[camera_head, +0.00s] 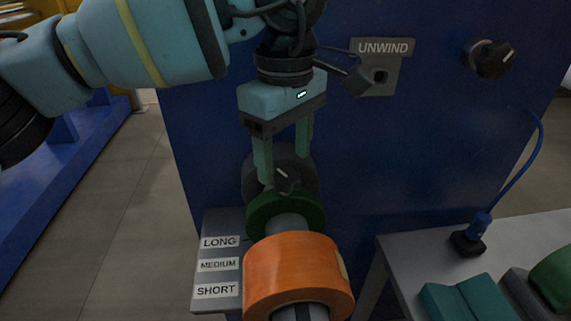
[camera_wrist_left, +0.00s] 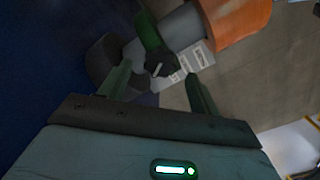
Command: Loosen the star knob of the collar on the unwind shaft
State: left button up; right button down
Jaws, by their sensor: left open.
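The black star knob (camera_head: 287,179) with a white mark sits on top of the green collar (camera_head: 285,214). The collar is around the grey unwind shaft (camera_head: 288,225), between a dark round flange on the blue panel and an orange roll (camera_head: 297,275). My left gripper (camera_head: 284,170) points down at the knob, open, with one finger on each side of it. In the left wrist view the knob (camera_wrist_left: 160,64) shows between and just beyond the open fingertips (camera_wrist_left: 158,72); I cannot tell whether they touch it. My right gripper is not in view.
The blue panel (camera_head: 400,160) stands close behind my gripper, with an UNWIND switch plate (camera_head: 378,84) and a black rotary knob (camera_head: 492,59). A shelf labelled LONG, MEDIUM, SHORT (camera_head: 218,265) is at lower left. A grey table (camera_head: 400,250) with a blue cable plug and teal blocks is at right.

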aim_at(285, 184)
pick_arm(q)
jog(key=shift+f, duration=1.35)
jog(key=shift+c, duration=0.3)
jog(key=c, duration=0.9)
